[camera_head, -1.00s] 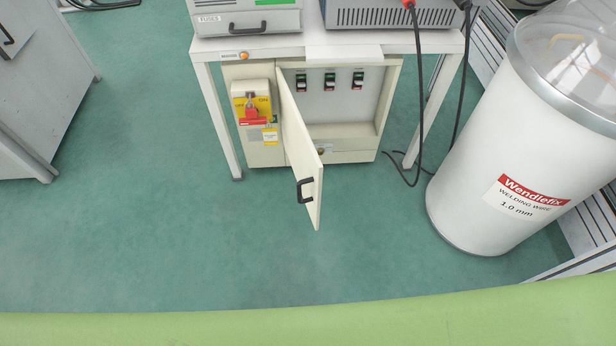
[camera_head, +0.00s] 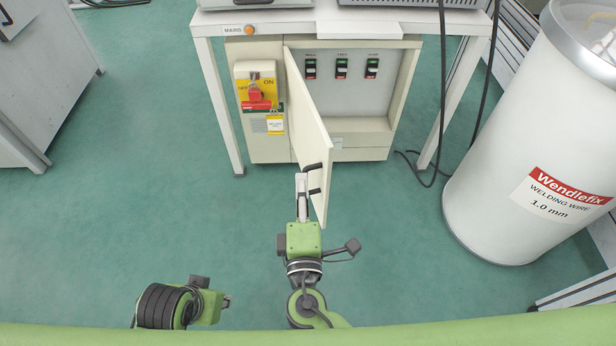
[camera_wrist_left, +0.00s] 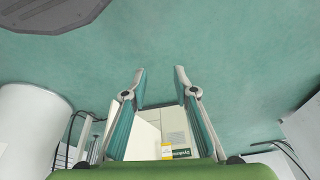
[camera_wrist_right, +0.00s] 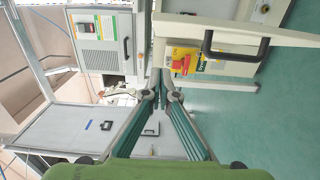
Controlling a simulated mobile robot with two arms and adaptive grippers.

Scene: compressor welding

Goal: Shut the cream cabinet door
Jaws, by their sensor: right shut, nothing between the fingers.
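The cream cabinet door (camera_head: 308,120) stands open, hinged at its left edge and sticking out from the cabinet (camera_head: 385,138) under the white table. Its black handle (camera_head: 315,180) is on the outer face, near the free edge, and also shows in the right wrist view (camera_wrist_right: 237,52). My right gripper (camera_head: 301,178) is shut and empty, with its fingertips just left of the handle, on the door's outer side. I cannot tell whether it touches. My left gripper (camera_head: 229,300) is low at the front, away from the door; its fingers are apart in the left wrist view (camera_wrist_left: 159,72).
A red and yellow mains switch (camera_head: 257,92) sits on the cabinet left of the door. A table leg (camera_head: 222,110) is further left. A white welding wire drum (camera_head: 530,150) and hanging black cables (camera_head: 442,110) are at the right. The floor before the cabinet is clear.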

